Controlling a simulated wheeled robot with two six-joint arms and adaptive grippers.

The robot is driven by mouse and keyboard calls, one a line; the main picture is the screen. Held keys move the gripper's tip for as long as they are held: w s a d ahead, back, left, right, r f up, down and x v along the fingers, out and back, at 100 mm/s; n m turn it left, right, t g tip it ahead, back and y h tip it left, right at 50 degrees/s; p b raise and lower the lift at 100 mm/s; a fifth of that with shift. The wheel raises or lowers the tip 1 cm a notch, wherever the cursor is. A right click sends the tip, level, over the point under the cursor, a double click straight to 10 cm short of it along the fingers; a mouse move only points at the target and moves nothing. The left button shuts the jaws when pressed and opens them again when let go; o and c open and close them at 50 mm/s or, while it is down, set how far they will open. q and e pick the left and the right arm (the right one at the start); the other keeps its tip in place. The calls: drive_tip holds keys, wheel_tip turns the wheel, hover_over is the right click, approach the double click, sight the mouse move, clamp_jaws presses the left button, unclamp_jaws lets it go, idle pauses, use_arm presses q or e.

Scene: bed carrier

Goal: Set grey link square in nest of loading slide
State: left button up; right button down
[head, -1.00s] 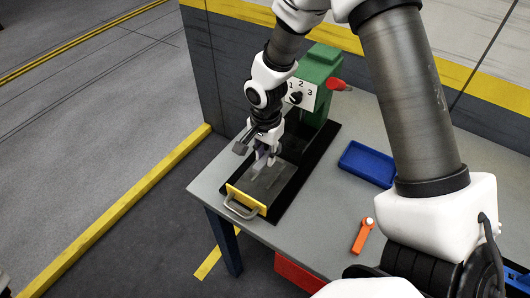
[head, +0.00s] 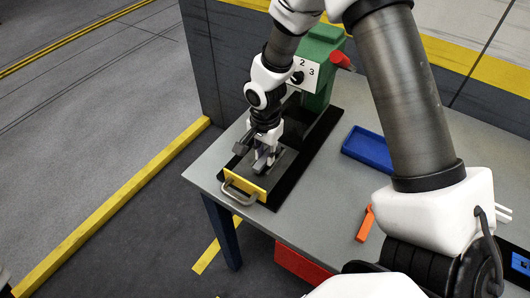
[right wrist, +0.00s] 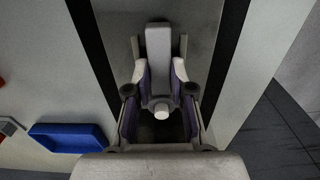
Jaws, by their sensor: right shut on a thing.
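The grey link (right wrist: 158,45) shows in the right wrist view as a pale bar between the fingers of my right gripper (right wrist: 160,88). A pale round pin (right wrist: 161,111) shows below it. In the head view my right gripper (head: 264,163) is shut on the link, low over the loading slide (head: 287,161), close behind its yellow front plate (head: 245,180). The gripper mostly hides the link and the nest there. I cannot tell whether the link touches the slide or how square it sits. My left gripper is not in view.
A blue tray (head: 368,151) and an orange lever (head: 365,223) are to the right on the grey table (head: 318,187). A metal handle (head: 240,188) sticks out in front.

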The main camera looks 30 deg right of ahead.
drive_tip(key=shift+f, duration=0.3)
drive_tip(key=c, duration=0.9)
unclamp_jaws()
wheel_tip(320, 180, up, 12)
